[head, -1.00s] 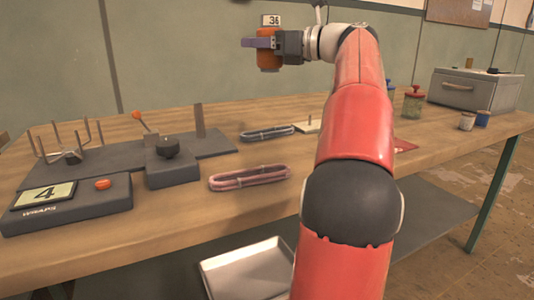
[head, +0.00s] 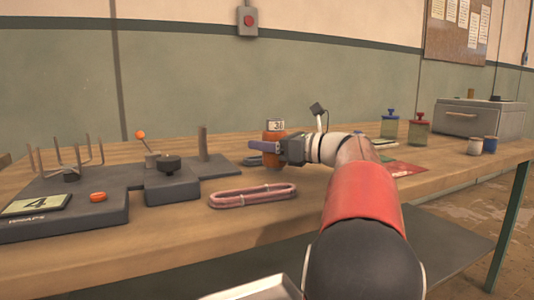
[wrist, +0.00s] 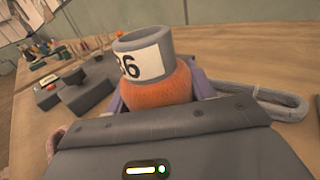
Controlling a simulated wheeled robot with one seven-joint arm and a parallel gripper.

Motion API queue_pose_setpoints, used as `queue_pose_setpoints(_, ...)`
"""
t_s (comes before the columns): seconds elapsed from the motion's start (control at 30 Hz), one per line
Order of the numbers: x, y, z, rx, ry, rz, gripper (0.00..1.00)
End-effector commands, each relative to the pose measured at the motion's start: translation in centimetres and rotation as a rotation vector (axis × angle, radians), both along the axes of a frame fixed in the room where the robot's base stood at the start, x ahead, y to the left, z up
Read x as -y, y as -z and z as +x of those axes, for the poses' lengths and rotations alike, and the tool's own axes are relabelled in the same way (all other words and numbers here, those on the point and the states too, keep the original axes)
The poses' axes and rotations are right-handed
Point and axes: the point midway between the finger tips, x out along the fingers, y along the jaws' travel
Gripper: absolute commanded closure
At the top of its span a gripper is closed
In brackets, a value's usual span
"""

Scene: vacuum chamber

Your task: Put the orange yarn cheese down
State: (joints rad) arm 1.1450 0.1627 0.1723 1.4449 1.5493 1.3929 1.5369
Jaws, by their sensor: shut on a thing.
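The orange yarn cheese (head: 273,161) is an orange wound cylinder on a grey tube with a white label; the label reads 36 in the wrist view. My gripper (head: 259,147) is shut on it, with a purple finger across its side in the head view. The cheese is upright, low at the wooden bench (head: 240,222). I cannot tell whether its base touches the top. In the wrist view the orange yarn (wrist: 160,88) sits between the purple fingers, its lower part hidden by the gripper body.
A pink skein (head: 252,196) lies in front of the cheese; a dark grey skein (wrist: 268,99) lies close beside it. The grey winder base (head: 110,187), with posts and a knob, stands left. Blue-lidded (head: 390,128) and red-lidded jars (head: 419,127) stand right.

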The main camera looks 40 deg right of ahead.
Motion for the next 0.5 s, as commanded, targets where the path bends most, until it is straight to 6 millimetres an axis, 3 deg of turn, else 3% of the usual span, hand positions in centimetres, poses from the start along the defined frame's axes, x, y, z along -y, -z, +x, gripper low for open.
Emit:
queue_pose_setpoints(0.1,-0.06,1.38,0.00,0.001,0.000,0.000,0.71)
queue_pose_setpoints(0.47,-0.05,1.66,0.01,0.001,0.000,-0.002,0.71)
queue_pose_setpoints(0.5,-0.04,1.59,0.01,0.001,0.000,-0.002,0.41)
